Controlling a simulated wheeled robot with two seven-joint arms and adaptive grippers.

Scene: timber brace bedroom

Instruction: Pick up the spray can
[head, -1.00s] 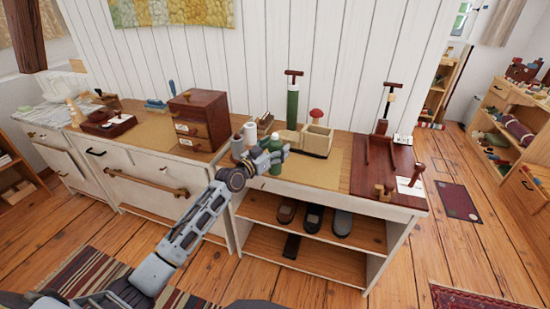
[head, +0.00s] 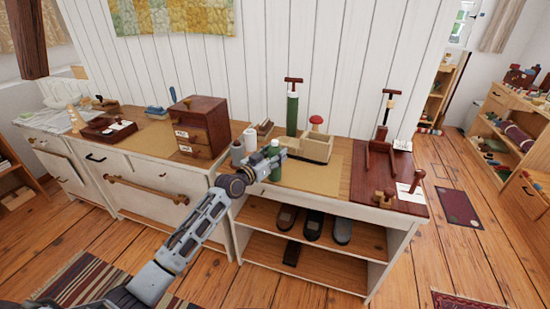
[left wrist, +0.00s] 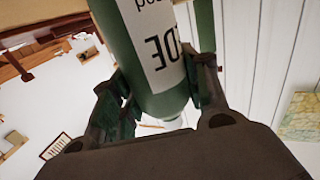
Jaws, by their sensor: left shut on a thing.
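The spray can is a green cylinder with a white lettered label. In the head view the spray can (head: 275,173) shows above and below my left gripper (head: 272,157), over the front edge of the right-hand bench; its middle is hidden by the fingers. In the left wrist view the spray can (left wrist: 127,48) fills the upper middle, with a dark finger on each side, and a rounded end shows between them. My left gripper (left wrist: 158,100) is shut on it. The can looks held upright, clear of the bench top. My right gripper is not in view.
White cylinders (head: 238,152) stand close left of the gripper. A wooden box (head: 305,148) with a red mushroom, and a tall green tool (head: 292,112), stand just behind to the right. A dark drawer chest (head: 198,126) is further left. The tan mat (head: 300,177) has free room.

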